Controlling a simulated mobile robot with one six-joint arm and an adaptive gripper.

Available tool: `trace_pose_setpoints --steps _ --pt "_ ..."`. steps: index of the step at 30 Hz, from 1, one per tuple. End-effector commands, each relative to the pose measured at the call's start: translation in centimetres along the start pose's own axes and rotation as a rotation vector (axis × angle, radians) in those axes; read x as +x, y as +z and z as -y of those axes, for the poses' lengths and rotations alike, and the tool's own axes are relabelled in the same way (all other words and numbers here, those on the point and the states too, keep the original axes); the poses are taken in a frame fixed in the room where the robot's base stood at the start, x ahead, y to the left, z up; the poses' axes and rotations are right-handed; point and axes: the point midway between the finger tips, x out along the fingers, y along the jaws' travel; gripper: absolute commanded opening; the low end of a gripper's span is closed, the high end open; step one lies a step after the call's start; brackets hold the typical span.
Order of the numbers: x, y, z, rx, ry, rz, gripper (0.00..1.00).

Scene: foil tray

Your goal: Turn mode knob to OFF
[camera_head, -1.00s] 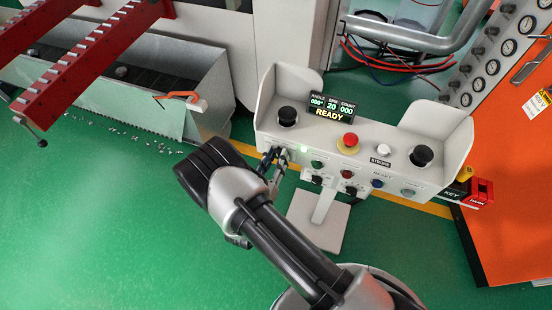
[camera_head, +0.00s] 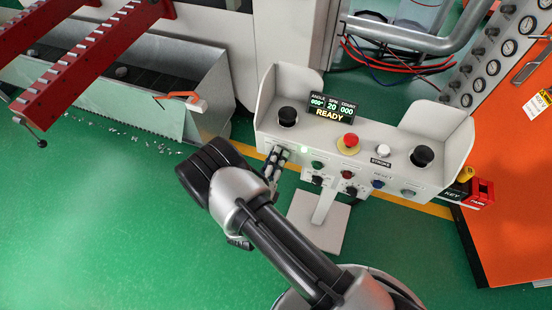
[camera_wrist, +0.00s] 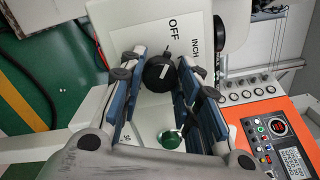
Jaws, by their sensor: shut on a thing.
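The mode knob (camera_wrist: 158,74) is a round black knob with a short white mark, on the pale front panel of the control console (camera_head: 330,137). The labels OFF (camera_wrist: 174,30) and INCH (camera_wrist: 195,48) are printed beside it. The white mark slants towards the labels; I cannot tell exactly which one it points at. My gripper (camera_wrist: 164,78) is shut on the knob, with one blue-grey finger on each side. In the head view my gripper (camera_head: 275,163) is at the left end of the panel front and hides the knob.
A green button (camera_wrist: 170,140) is close beside the fingers. The red emergency button (camera_head: 348,143) and two black palm buttons (camera_head: 287,116) (camera_head: 421,156) stand on the console top. The display (camera_head: 330,107) reads READY. Side guards flank the console.

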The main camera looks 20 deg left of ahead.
Motion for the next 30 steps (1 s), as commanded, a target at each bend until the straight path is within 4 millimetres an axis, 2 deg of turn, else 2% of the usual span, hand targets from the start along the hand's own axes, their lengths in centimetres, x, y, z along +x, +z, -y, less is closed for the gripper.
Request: trace_pose_setpoints --steps 9,22,23,30 --pt "-0.01 -0.03 -0.02 -0.079 0.001 0.003 0.07" --pt "-0.01 -0.01 -0.02 -0.085 0.001 0.003 0.06" --pt "-0.01 0.0 -0.02 -0.085 0.001 0.003 0.32" --pt "0.0 0.0 -0.02 -0.085 0.001 0.003 0.48"
